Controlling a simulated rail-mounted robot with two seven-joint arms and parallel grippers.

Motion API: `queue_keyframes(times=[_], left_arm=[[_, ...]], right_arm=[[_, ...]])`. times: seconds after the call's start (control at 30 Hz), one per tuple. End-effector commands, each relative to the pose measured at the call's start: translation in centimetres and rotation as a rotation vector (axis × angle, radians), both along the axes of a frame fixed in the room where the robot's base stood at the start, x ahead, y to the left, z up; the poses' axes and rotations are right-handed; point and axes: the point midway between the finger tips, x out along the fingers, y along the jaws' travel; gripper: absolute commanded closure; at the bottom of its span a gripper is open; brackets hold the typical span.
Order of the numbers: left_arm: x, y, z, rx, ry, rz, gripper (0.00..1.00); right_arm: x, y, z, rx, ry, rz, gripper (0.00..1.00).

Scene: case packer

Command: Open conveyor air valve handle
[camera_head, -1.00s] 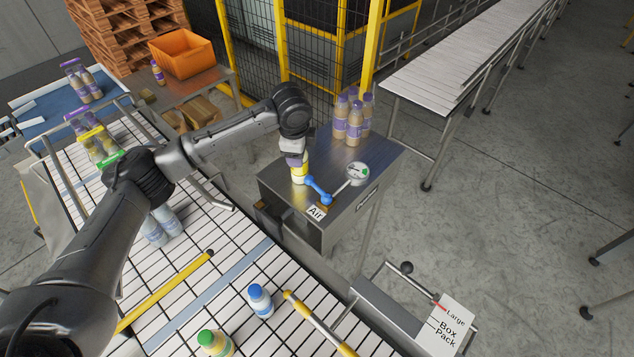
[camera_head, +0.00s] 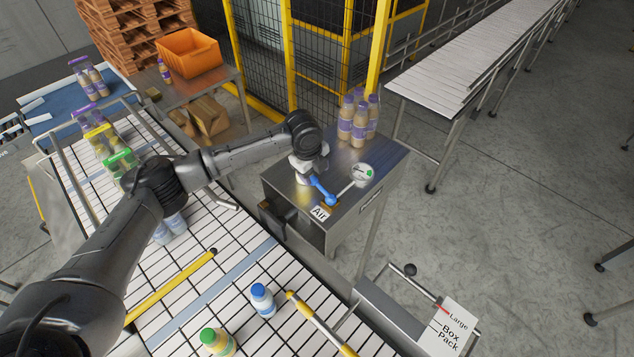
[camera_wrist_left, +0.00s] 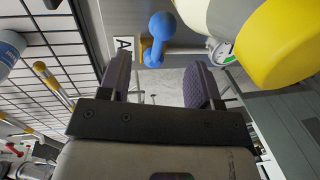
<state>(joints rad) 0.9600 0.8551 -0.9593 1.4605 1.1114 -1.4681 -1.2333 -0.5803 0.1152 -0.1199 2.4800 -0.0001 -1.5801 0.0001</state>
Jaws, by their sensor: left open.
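The blue air valve handle (camera_head: 322,189) is on top of the steel cabinet (camera_head: 345,208), beside the "Air" label (camera_head: 320,213). In the left wrist view the blue handle (camera_wrist_left: 158,38) is ahead of the fingertips, with a gap between. My left gripper (camera_head: 307,172) is low over the cabinet, just behind and left of the handle, partly hidden by my wrist. In the wrist view its two fingers (camera_wrist_left: 160,72) are spread apart with nothing between them. My right gripper does not show.
A white and yellow rounded object (camera_wrist_left: 275,45) is close to my left gripper. A round gauge (camera_head: 362,173) is right of the handle. Several purple-labelled bottles (camera_head: 358,120) stand at the cabinet's back. The conveyor (camera_head: 190,262) runs along the left.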

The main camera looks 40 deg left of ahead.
Motion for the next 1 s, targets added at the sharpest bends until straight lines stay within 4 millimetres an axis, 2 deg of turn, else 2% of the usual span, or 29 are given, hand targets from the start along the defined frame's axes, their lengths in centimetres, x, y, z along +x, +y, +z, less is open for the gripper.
queue_keyframes(times=[0.2,0.4,0.6,0.87,1.0], left_arm=[[0.6,-0.1,-3.6,0.0,0.002,0.002,0.42],[1.0,-0.2,-5.4,0.0,0.0,0.002,0.42],[1.2,-0.1,-6.2,0.0,-0.001,0.002,0.42],[1.2,-0.1,-6.3,0.0,-0.001,0.002,0.42],[1.2,-0.1,-6.3,0.0,-0.001,0.002,0.53]], right_arm=[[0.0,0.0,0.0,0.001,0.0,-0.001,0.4],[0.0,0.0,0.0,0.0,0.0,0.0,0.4],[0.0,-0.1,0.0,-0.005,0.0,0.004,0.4],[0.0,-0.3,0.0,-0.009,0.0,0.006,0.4],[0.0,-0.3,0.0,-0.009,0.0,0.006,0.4]])
